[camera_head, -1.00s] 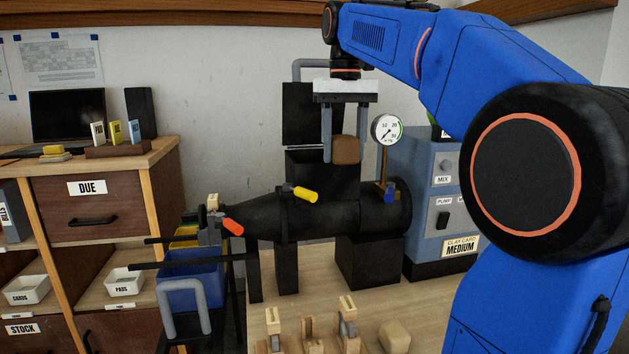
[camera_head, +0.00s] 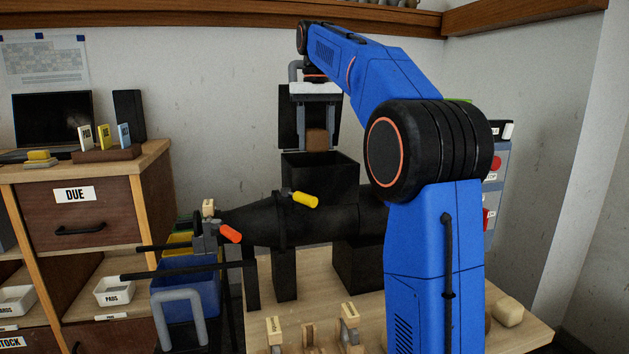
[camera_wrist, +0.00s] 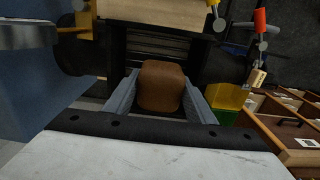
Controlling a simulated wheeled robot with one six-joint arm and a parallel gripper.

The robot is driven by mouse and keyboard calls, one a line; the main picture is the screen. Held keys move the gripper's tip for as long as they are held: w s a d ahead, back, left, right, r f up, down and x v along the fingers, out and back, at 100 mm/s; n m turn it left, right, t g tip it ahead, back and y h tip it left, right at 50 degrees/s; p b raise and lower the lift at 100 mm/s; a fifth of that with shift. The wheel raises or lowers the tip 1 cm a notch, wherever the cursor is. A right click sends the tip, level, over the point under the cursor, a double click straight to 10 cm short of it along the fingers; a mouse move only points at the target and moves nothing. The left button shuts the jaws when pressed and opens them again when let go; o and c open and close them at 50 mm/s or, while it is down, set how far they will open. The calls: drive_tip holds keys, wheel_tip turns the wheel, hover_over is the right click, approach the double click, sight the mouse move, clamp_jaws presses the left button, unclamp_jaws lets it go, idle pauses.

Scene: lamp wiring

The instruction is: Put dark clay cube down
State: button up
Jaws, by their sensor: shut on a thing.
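The dark clay cube (camera_head: 317,139) is a brown block with rounded edges. My gripper (camera_head: 317,140) is shut on it, with a grey finger on each side. In the head view it hangs over the open top of the black hopper (camera_head: 320,176) on the black machine barrel (camera_head: 255,222). The wrist view also shows the cube (camera_wrist: 161,86) between the fingers, with a dark opening behind it. The hopper's floor is hidden.
My blue arm hides the barrel's right part and most of the control box. A yellow handle (camera_head: 305,200) and a red handle (camera_head: 230,233) stick out from the machine. Several wooden tools and a pale clay lump (camera_head: 508,312) are on the bench (camera_head: 400,305).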

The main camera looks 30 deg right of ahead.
drive_tip(key=shift+w+d+f, duration=0.1)
drive_tip(key=shift+w+f, duration=0.1)
drive_tip(key=shift+f, duration=1.8)
drive_tip(key=shift+w+f, duration=0.15)
drive_tip(key=shift+f, duration=1.85)
drive_tip(key=shift+w+d+f, duration=0.1)
drive_tip(key=shift+w+f, duration=0.1)
drive_tip(key=shift+f, duration=1.8)
drive_tip(key=o, duration=1.5)
drive_tip(key=shift+f, duration=0.1)
wheel_tip(320, 180, up, 12)
drive_tip(key=shift+r, duration=0.15)
